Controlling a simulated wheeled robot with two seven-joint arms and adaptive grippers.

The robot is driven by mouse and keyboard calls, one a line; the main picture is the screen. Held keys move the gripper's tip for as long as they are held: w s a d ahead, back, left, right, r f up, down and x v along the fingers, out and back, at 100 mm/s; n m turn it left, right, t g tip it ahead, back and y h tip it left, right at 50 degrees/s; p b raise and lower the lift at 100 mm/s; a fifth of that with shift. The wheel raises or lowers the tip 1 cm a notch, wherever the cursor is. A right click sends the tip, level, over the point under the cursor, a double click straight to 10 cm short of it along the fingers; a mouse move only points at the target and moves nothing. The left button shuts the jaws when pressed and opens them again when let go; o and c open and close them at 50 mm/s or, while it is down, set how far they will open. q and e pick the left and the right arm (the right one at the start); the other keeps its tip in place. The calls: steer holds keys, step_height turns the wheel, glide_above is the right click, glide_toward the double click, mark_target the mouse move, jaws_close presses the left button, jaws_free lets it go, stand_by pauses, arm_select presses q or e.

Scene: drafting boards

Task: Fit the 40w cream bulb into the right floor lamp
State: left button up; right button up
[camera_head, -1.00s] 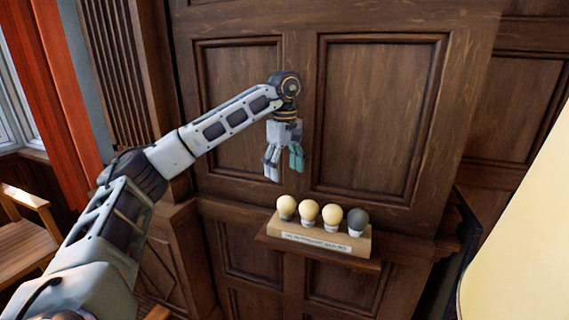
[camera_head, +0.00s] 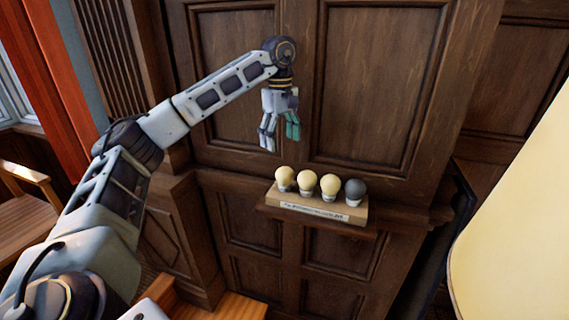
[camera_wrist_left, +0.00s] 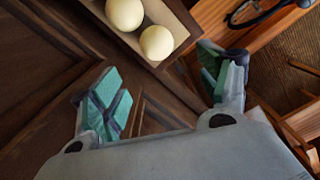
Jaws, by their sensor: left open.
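Three cream bulbs, at the left (camera_head: 285,177), in the middle (camera_head: 307,182) and third along (camera_head: 331,186), stand in a row with a dark grey bulb (camera_head: 355,189) at the right end. They sit upright in a wooden rack (camera_head: 277,200) whose front label is too small to read. My left gripper (camera_head: 279,137) is open and empty, pointing down above and slightly left of the leftmost bulb. In the left wrist view, two cream bulbs (camera_wrist_left: 157,42) lie beyond the open fingers (camera_wrist_left: 165,88). A large cream lampshade (camera_head: 515,235) is cut off at the right; its socket is hidden.
The rack stands on a small ledge (camera_head: 370,232) against a dark panelled wooden wall (camera_head: 375,90). A wooden chair (camera_head: 25,210) and an orange curtain (camera_head: 50,100) are at the left. The air around the gripper is clear.

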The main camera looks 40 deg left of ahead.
arm_select(q)
steer(key=s+a+f+n+h+b, duration=0.1)
steer(key=s+a+f+n+h, duration=0.1)
steer(key=s+a+f+n, duration=0.35)
steer(key=s+a+f+n+h+b, duration=0.1)
steer(key=s+a+f+n, duration=0.15)
steer(key=a+n, duration=0.55)
steer(key=s+a+r+n+t+b, duration=0.1)
steer(key=s+a+r+n, duration=0.3)
steer(key=n, duration=0.5)
steer(key=s+a+r+n+b, duration=0.1)
steer(key=s+a+r+n, duration=0.2)
steer(key=a+n, duration=0.4)
steer(key=w+d+r+n+y+b, duration=0.1)
steer(key=w+d+r+n+y, duration=0.2)
steer(key=w+d+r+n, duration=0.35)
steer(key=w+d+f+n, duration=0.2)
steer(key=w+d+n, duration=0.1)
steer(key=d, duration=0.6)
steer(key=w+d+f+n+g+b, duration=0.1)
steer(key=w+d+f+n, duration=0.1)
steer(key=d, duration=0.8)
steer(key=w+n, duration=0.1)
steer(key=w, duration=0.1)
steer(key=shift+w+d+n, duration=0.2)
steer(key=shift+w+n, duration=0.1)
